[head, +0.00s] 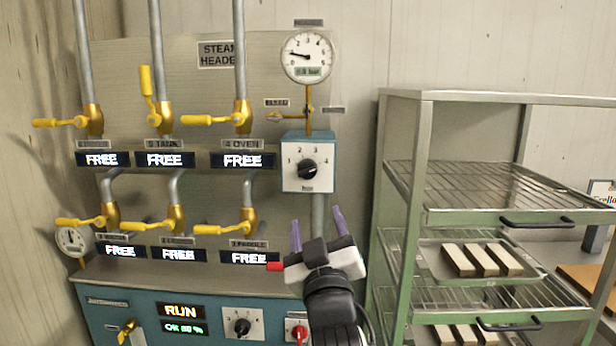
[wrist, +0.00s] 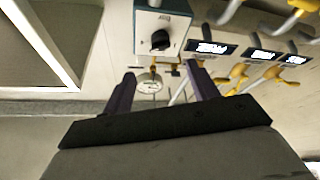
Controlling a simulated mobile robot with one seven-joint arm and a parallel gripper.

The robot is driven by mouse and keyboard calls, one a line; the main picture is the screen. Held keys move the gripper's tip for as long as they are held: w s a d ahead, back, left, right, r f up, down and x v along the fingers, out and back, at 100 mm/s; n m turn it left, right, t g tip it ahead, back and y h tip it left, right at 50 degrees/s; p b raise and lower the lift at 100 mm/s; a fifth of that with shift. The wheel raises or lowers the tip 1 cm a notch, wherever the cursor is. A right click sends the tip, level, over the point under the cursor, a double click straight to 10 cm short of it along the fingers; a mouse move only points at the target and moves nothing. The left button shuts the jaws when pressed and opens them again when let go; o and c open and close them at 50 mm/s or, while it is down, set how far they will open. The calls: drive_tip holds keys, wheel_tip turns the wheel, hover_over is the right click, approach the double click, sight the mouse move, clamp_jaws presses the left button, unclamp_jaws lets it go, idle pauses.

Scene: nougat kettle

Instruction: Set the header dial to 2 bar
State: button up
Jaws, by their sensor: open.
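The header dial (head: 309,169) is a black knob on a white plate numbered 1 to 4, on a blue box below the steam header gauge (head: 306,57). I cannot clearly tell which number its mark points at. The gauge needle points to the left, low on the scale; its small green readout is too blurred to read surely. My gripper (head: 317,222) is open and empty, with purple fingers pointing up, below the dial box. In the wrist view the dial (wrist: 161,41) is at the top, beyond the open fingers (wrist: 161,75) and apart from them.
Yellow-handled valves (head: 240,120) and several displays reading FREE (head: 243,160) stand left of the dial. A control panel with a RUN display (head: 181,311) is below. A green rack (head: 420,150) with trays stands close on the right.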

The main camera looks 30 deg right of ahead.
sight(309, 174)
drive_tip(key=p+x, duration=0.5)
drive_tip(key=x, duration=0.7)
drive_tip(key=shift+w+d+r+p, duration=0.15)
drive_tip(key=shift+w+r+p, duration=0.15)
drive_tip(key=shift+p, duration=0.1)
drive_tip(key=shift+w+d, duration=0.2)
drive_tip(key=shift+w, duration=0.2)
drive_tip(key=c, duration=1)
